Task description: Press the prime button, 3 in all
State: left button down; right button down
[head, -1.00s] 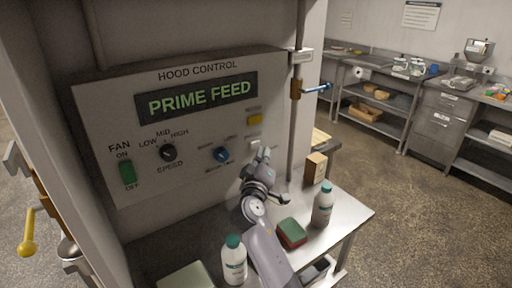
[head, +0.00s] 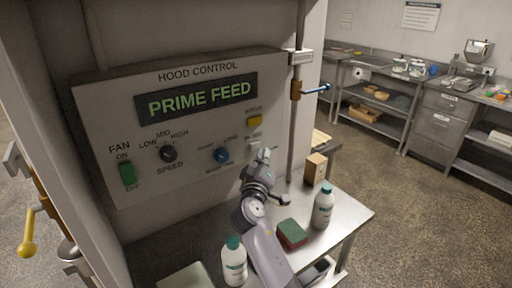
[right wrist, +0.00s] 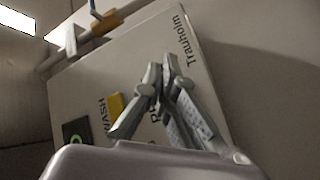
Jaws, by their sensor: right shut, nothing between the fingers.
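The HOOD CONTROL panel (head: 110,95) stands upright on the wall, its display (head: 200,97) reading PRIME FEED. A yellow button (head: 255,121) is at the panel's right side; in the right wrist view the yellow button (right wrist: 116,105) is beside the word WASH. Below it is a small label, and the pale prime button there is largely hidden behind my right gripper (head: 264,154). My right gripper is shut and empty, its fingertips close in front of the panel's lower right. In the right wrist view its fingers (right wrist: 167,75) cover most of a label starting with P. I cannot tell whether they touch the button.
A green fan switch (head: 128,173), a black speed knob (head: 168,153) and a blue knob (head: 221,155) are on the panel. On the table below stand two bottles (head: 323,208) (head: 234,262), a sponge (head: 292,233) and a box (head: 315,169). A pipe (head: 292,140) runs right of the panel.

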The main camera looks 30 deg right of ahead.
jog(key=shift+w+b, duration=0.35)
jog(key=shift+w, duration=0.1)
jog(key=shift+w+b, duration=0.35)
jog(key=shift+w, duration=0.05)
dwell(0.7)
dwell(0.4)
jog(key=shift+s, duration=0.9)
jog(key=s, duration=0.2)
jog(key=s+p, duration=0.1)
jog(key=s, duration=0.2)
jog(key=shift+d+p, duration=0.2)
jog(key=shift+p, duration=0.1)
